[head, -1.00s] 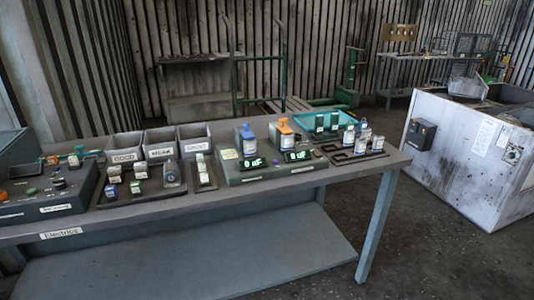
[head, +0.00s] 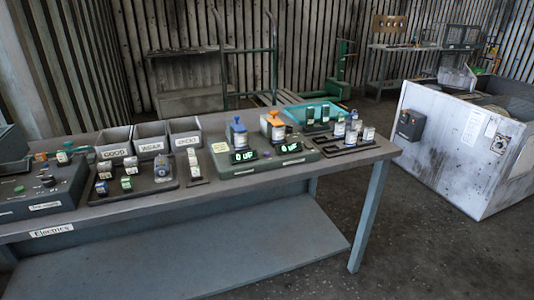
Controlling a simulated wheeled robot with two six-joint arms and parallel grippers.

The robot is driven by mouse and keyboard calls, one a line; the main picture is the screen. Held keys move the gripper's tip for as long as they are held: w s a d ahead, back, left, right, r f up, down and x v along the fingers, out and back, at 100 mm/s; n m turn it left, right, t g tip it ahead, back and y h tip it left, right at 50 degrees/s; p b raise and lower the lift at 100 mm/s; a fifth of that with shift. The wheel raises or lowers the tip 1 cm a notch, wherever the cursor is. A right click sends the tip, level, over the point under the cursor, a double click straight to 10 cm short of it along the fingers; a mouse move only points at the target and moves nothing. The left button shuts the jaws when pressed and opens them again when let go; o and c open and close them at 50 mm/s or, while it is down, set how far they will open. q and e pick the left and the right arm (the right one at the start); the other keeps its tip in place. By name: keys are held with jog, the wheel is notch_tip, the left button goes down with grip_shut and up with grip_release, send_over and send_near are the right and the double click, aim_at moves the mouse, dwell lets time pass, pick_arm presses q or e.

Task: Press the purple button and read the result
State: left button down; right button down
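A grey tester (head: 265,162) stands on the workbench, with a blue-topped part (head: 237,133) and an orange-topped part (head: 273,127) on it. Its left display (head: 243,156) and right display (head: 290,147) are lit green, and both seem to read 0 uF. A second grey control box (head: 45,190) at the bench's left end carries a green button (head: 18,189), a dark knob (head: 48,181) and several small coloured parts. I cannot clearly make out a purple button at this size. Neither of my grippers is in view.
Three grey bins (head: 150,135), with labels seeming to read GOOD, WEAK and SHORT, stand behind a dark tray (head: 165,184) of small parts. A teal tray (head: 325,107) and a dark rack (head: 330,151) sit right. A white appliance (head: 450,145) stands beyond open floor (head: 420,235).

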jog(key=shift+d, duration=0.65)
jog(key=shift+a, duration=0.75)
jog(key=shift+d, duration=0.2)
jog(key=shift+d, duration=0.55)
